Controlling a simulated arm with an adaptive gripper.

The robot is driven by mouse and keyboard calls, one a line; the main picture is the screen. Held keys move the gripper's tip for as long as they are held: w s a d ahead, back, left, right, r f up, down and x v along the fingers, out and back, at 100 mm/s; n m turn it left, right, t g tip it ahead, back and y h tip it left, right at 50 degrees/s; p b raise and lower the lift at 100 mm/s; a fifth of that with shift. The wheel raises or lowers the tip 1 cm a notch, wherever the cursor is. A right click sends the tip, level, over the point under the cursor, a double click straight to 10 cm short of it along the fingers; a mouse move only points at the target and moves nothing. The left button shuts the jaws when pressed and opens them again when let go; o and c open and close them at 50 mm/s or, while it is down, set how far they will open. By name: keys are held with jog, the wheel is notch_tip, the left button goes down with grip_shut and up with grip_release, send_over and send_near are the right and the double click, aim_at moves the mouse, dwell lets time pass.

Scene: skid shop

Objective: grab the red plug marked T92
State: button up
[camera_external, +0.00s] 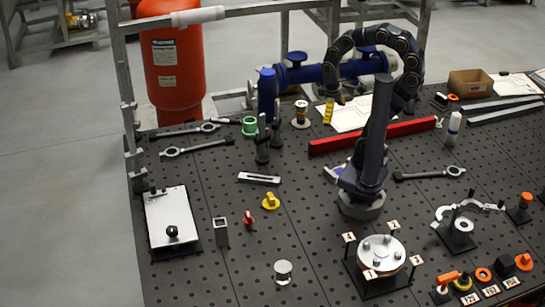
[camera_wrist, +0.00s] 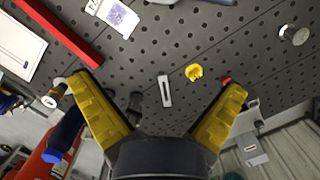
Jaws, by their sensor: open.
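A small red piece (camera_external: 247,218), likely the red plug, lies on the perforated black table, left of a yellow piece (camera_external: 270,201). No T92 mark can be read on it. In the wrist view the red piece (camera_wrist: 227,80) shows only as a small patch beside the right finger, which hides part of it; the yellow piece (camera_wrist: 194,72) is to its left. My gripper (camera_external: 335,110) is above the table's far part, away from the red piece. In the wrist view its two yellow fingers (camera_wrist: 160,85) are spread wide with nothing between them.
A slotted metal bar (camera_external: 259,178) lies behind the yellow piece. A round fixture (camera_external: 381,255) stands at front right.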

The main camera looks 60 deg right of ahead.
jog(key=shift+s+d+f, duration=0.15)
jog(key=shift+s+f, duration=0.1)
jog(key=shift+s, duration=0.3)
jog(key=c, duration=0.4)
jog(key=shift+w, duration=0.15)
